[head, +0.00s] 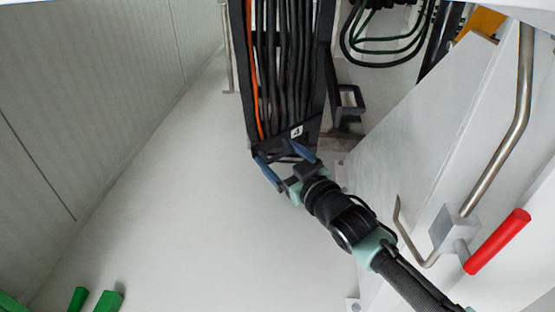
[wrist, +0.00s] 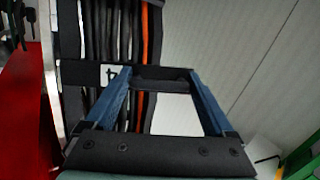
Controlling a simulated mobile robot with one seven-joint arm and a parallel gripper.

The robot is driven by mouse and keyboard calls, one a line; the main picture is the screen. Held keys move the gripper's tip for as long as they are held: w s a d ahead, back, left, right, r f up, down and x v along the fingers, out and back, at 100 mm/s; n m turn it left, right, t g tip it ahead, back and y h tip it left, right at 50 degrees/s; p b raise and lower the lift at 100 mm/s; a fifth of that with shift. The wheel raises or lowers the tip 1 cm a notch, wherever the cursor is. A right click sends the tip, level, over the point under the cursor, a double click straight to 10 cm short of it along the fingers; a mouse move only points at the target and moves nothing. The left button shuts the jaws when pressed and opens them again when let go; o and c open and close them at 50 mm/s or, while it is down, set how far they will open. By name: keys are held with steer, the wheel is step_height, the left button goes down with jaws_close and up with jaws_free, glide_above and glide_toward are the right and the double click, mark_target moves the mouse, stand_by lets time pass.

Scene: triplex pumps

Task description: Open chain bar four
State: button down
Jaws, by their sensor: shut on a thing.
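Chain bar four (head: 309,128) is a black crossbar with a white label reading 4, lying across the lower end of a black cable chain (head: 320,60). In the wrist view the bar (wrist: 80,74) and its label show at the left, in front of the cables. My gripper (head: 277,151) has two blue fingers at the bar's left part in the head view. In the wrist view my gripper (wrist: 160,72) has its fingers widely spaced, with a black piece of the bar between their tips; it is shut on the bar. The fingers hide part of the bar's ends.
Several black cables and one orange cable (head: 253,70) run inside the chain. A black bracket (head: 348,103) stands right of it. A bent metal lever with a red handle (head: 497,241) is at the right. Green pieces (head: 108,301) lie lower left. The pale floor left of the chain is clear.

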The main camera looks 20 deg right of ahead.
steer(key=shift+s+d, duration=0.1)
stand_by(0.5)
jaws_free()
steer(key=s+d+p, duration=0.1)
steer(key=s+p, duration=0.5)
steer(key=s, duration=0.7)
steer(key=shift+d+r+p, duration=0.15)
steer(key=shift+r+p, duration=0.25)
steer(key=shift+r, duration=0.05)
